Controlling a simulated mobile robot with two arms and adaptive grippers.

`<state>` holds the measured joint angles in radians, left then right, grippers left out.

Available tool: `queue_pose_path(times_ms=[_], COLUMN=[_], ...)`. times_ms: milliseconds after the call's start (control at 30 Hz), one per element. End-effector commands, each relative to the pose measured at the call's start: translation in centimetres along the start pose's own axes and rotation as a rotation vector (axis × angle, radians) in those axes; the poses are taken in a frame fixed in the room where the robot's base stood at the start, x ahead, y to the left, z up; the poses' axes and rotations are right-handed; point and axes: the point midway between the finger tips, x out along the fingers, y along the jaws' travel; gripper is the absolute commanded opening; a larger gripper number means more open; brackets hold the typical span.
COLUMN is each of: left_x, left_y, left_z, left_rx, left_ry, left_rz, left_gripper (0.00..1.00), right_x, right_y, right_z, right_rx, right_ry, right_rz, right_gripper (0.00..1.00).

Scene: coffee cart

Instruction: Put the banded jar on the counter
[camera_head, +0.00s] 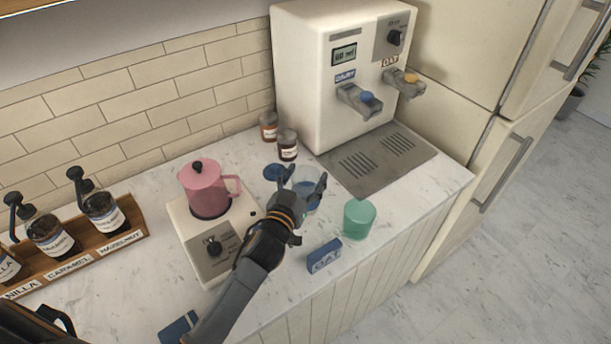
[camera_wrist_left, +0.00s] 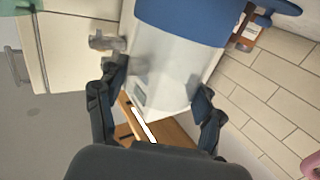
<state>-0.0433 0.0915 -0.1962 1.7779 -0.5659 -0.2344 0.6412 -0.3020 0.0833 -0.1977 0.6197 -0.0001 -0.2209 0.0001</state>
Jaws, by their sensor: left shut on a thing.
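The banded jar is see-through with a wide blue band; it fills the middle of the left wrist view (camera_wrist_left: 175,75). In the head view it is a bluish clear shape (camera_head: 307,203), partly hidden by my left gripper (camera_head: 303,180). The two fingers stand on either side of the jar in the left wrist view and are shut on it. It is over the white marble counter (camera_head: 185,265), between the pink pot and the green cup. I cannot tell whether its base touches the counter. My right gripper is not in view.
A green cup (camera_head: 359,220) and a blue OAT block (camera_head: 324,256) stand near the front edge. A pink pot (camera_head: 205,188) is on a burner at left. Two small brown jars (camera_head: 287,146) and a blue disc (camera_head: 274,172) lie behind, beside the dispenser (camera_head: 340,60).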

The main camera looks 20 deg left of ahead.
Motion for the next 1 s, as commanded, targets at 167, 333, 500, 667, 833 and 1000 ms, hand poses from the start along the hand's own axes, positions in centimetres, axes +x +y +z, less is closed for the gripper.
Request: queue_pose_path(times_ms=[167,333,500,667,833,1000], left_x=[0.0,0.0,0.0,-0.7,-3.7,-7.5], left_y=[0.0,0.0,0.0,0.0,0.0,0.0], left_z=[0.2,0.2,0.2,0.1,0.4,0.4], left_rx=[0.000,0.000,0.000,0.000,-0.001,-0.002], left_ry=[0.000,0.000,0.000,-0.001,-0.004,-0.003], left_rz=[0.000,0.000,0.000,0.000,0.000,0.000], left_gripper=[0.83,0.90,0.90,0.90,0.90,0.90], right_x=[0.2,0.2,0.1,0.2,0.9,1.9], right_y=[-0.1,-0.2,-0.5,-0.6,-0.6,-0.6], right_z=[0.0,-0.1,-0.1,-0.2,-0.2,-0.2], right_rx=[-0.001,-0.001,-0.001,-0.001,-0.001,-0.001], right_ry=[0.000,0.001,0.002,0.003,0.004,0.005], right_rz=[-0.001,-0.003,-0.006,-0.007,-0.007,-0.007], right_gripper=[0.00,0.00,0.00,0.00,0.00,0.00])
